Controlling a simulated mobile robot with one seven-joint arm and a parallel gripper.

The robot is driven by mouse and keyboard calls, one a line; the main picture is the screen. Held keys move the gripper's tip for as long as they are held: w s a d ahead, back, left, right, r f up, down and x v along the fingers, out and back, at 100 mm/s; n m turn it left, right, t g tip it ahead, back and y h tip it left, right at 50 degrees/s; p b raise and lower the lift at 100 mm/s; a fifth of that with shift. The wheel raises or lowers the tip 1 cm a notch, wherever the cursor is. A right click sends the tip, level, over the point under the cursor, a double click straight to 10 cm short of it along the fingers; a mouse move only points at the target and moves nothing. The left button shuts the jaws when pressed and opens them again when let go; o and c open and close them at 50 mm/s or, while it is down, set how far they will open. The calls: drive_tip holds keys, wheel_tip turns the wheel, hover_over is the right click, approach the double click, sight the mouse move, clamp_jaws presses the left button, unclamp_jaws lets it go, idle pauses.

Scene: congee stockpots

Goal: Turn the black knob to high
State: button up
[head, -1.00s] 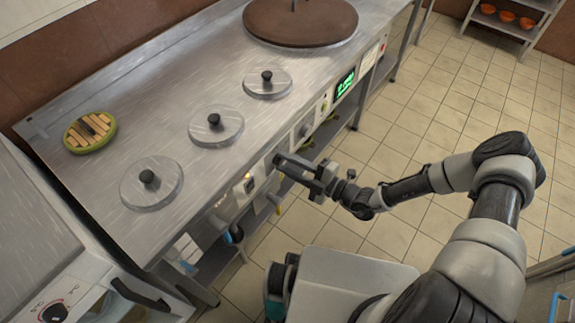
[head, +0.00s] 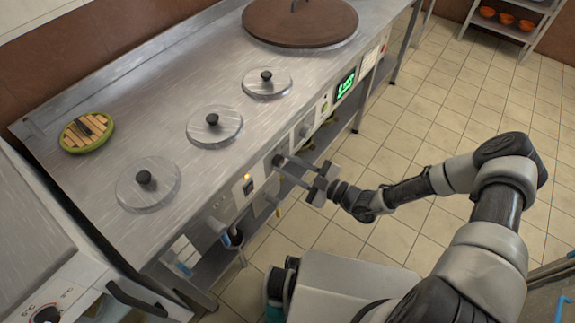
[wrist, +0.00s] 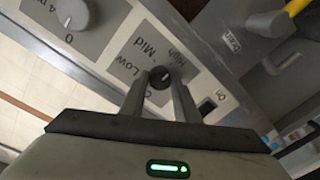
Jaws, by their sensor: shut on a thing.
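The black knob (wrist: 159,76) sits on the grey control panel, with the printed labels "Low", "Mid" and "High" around its far side in the wrist view. My gripper (wrist: 160,88) has one finger on each side of the knob and is shut on it. A short light mark shows on the knob, but its exact setting is hard to read. In the head view my gripper (head: 281,168) reaches the counter's front panel from the right, and its fingers largely hide the knob.
A larger grey knob (wrist: 72,13) and a grey lever (wrist: 268,22) flank the panel. The steel counter (head: 95,125) carries several lids and a slatted trivet (head: 88,131). A green display (head: 345,84) is on the counter front. The tiled floor (head: 410,115) is open to the right.

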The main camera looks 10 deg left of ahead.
idle(0.4)
drive_tip(key=o, duration=1)
drive_tip(key=shift+o, duration=0.2)
drive_tip(key=p+v, duration=0.2)
drive_tip(key=v, duration=1.5)
drive_tip(key=shift+d, duration=0.25)
